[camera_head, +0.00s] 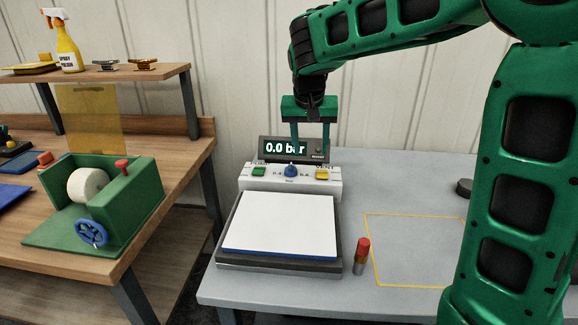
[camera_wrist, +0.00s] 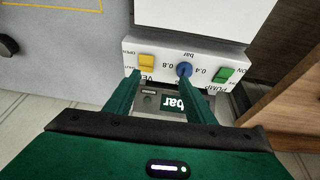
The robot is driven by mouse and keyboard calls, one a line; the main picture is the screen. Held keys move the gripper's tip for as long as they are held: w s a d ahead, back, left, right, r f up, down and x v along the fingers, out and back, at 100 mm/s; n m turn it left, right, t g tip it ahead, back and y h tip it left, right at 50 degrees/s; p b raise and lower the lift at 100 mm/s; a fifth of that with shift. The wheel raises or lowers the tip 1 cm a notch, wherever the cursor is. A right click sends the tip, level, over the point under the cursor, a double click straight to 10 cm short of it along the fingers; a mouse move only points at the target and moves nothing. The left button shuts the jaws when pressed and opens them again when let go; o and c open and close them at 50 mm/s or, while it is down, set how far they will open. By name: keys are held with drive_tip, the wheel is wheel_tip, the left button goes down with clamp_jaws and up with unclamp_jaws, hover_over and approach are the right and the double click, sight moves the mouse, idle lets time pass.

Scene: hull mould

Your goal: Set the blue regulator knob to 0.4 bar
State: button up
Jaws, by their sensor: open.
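The blue regulator knob (camera_head: 291,170) sits in the middle of the white control panel (camera_head: 308,184), between a green switch (camera_head: 259,171) and a yellow switch (camera_head: 322,174). Scale marks are printed beside it. The knob also shows in the wrist view (camera_wrist: 184,69), upside down, with 0.4 and 0.8 on either side. The display (camera_head: 284,148) behind the panel reads 0.0 bar. My gripper (camera_head: 311,148) is open and empty, pointing down over the display. In the wrist view its fingers (camera_wrist: 158,85) are apart, with the knob beyond the tips and nothing between them.
A white sheet (camera_head: 280,222) lies on the dark-framed unit before the panel. A red-topped cylinder (camera_head: 361,255) stands right of it, by a yellow outlined area (camera_head: 415,250). A wooden bench (camera_head: 150,240) with a green roller device (camera_head: 95,205) is at left.

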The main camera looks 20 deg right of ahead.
approach(290, 166)
drive_tip(key=s+r, duration=0.1)
drive_tip(key=x, duration=1)
drive_tip(key=shift+w, duration=0.4)
drive_tip(key=c, duration=1)
drive_tip(key=shift+a+t, duration=0.1)
drive_tip(key=shift+t, duration=0.2)
